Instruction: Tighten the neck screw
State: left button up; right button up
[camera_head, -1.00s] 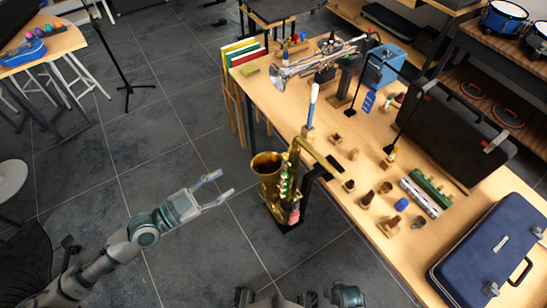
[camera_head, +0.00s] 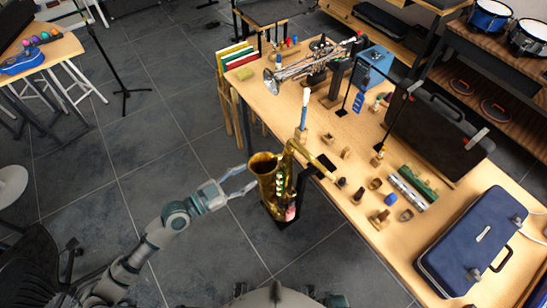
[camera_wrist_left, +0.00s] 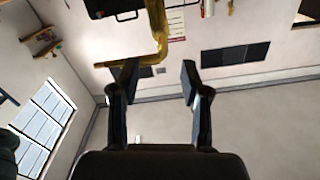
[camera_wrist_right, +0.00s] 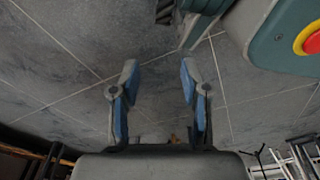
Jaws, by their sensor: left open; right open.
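A gold saxophone (camera_head: 266,182) stands upright on a black stand at the near left edge of the wooden table. Its curved neck (camera_head: 302,152) reaches over the table edge. The neck screw is too small to make out. My left gripper (camera_head: 249,175) is open and empty, just left of the saxophone's bell. In the left wrist view, a bent gold tube (camera_wrist_left: 157,32) shows beyond the open fingers of that gripper (camera_wrist_left: 159,76), apart from them. My right gripper (camera_wrist_right: 159,74) is open and empty in its wrist view, above the grey floor.
The wooden table (camera_head: 345,205) holds a trumpet (camera_head: 300,68), several small wooden pieces, a green-and-silver item (camera_head: 412,185) and a dark blue case (camera_head: 480,240). A black case (camera_head: 437,135) stands behind.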

aim_at(277, 159)
pick_arm(q)
jog(key=p+x, duration=0.2)
jog(key=x, duration=0.8)
jog(key=shift+w+d, duration=0.1)
jog(key=shift+d, duration=0.05)
pick_arm(e)
jog(key=s+d+f, duration=0.1)
jog(key=s+f, duration=0.2)
jog(key=s, duration=0.3)
jog(key=shift+s+f, duration=0.4)
jog(key=shift+d, duration=0.1)
pick_arm(q)
grip_shut()
